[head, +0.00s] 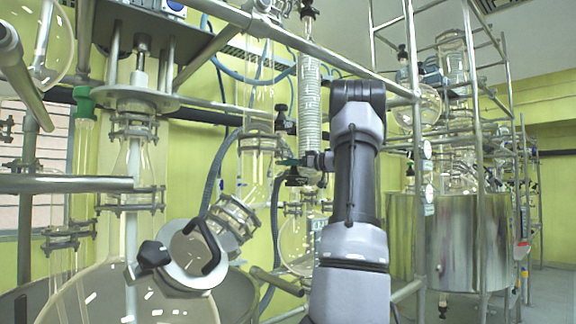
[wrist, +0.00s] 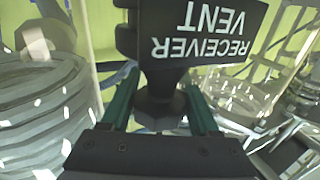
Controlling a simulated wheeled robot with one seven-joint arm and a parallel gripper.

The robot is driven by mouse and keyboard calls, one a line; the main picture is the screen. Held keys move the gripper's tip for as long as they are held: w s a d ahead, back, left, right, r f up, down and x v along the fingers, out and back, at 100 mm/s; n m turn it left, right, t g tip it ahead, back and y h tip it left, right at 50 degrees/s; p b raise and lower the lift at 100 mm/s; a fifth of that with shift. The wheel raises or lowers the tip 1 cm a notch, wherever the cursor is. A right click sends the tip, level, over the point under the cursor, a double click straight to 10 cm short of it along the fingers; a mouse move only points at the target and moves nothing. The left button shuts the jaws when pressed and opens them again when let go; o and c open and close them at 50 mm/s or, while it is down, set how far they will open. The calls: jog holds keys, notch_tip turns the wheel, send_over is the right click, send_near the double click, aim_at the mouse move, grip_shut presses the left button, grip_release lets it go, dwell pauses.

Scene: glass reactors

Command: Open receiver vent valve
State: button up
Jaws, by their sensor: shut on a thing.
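My gripper (wrist: 160,90) shows in the wrist view with its two green fingers on either side of a black valve knob (wrist: 158,108). It is shut on this knob. A black label plate (wrist: 200,32) reading "RECEIVER VENT", upside down in this view, sits just beyond the fingers and hides part of the valve. In the head view my arm rises in front of the glassware, with the gripper end small beside the coiled glass column (head: 309,105). The valve's turn position cannot be told there.
Metal frame bars (head: 330,58) cross above and around my arm. A large glass vessel (head: 120,295) with a clamped port stands at the lower left. A steel tank (head: 455,235) stands at the right. Ribbed glass (wrist: 45,115) is close on the wrist view's left.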

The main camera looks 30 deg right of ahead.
jog(key=shift+s+a+n+g+y, duration=0.1)
jog(key=shift+s+n+g+y, duration=0.05)
jog(key=shift+n+g+y, duration=0.65)
jog(key=shift+y, duration=0.3)
jog(key=shift+r, duration=0.1)
jog(key=o, duration=1.1)
jog(key=v, duration=1)
jog(key=shift+s, duration=0.35)
